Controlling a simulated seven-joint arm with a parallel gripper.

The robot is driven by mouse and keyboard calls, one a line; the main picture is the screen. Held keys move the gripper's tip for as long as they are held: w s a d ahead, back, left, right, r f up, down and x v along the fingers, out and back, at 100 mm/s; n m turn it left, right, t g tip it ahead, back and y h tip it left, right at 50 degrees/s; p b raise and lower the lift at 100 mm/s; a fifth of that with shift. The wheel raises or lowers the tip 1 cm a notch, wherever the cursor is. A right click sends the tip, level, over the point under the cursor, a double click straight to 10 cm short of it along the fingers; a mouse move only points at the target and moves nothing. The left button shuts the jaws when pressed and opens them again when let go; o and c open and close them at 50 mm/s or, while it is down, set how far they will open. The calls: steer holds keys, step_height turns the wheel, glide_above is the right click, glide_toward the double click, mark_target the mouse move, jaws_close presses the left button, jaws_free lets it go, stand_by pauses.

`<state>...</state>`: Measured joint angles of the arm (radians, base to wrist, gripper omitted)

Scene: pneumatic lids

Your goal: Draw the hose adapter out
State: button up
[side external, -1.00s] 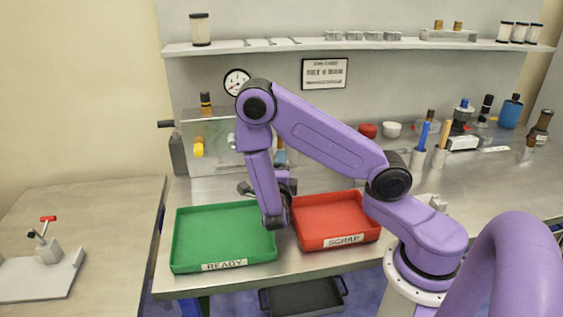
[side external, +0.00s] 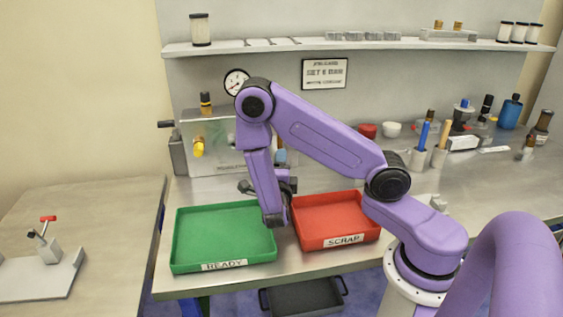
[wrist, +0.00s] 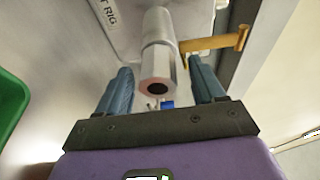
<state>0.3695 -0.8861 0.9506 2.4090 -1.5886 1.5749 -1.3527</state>
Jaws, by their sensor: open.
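In the wrist view, a pale grey cylindrical fitting (wrist: 158,62) with a pinkish end ring and a dark bore points toward my gripper. It looks like the hose adapter, and its far end meets the pale test rig (wrist: 118,14). My gripper (wrist: 161,82) is open, its two blue fingers on either side of the fitting with visible gaps. A small blue piece shows beyond, near the bore. In the side view, the rig (side external: 222,132) stands behind my arm, which hides the fitting and most of the gripper.
A yellow lever (wrist: 215,42) sticks out right of the fitting, close to the right finger. A green READY tray (side external: 222,236) and a red SCRAP tray (side external: 335,219) lie in front of the rig. A gauge (side external: 236,82) stands above it.

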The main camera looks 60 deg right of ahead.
steer(key=c, duration=1)
steer(key=shift+c, duration=0.2)
steer(key=shift+s+a, duration=1.2)
steer(key=shift+s+a+r, duration=0.6)
steer(key=shift+r, duration=0.65)
steer(key=shift+s+a+r, duration=0.55)
steer(key=shift+r, duration=0.7)
steer(key=shift+s+a+r, duration=0.6)
steer(key=shift+r, duration=0.65)
steer(key=shift+a, duration=0.1)
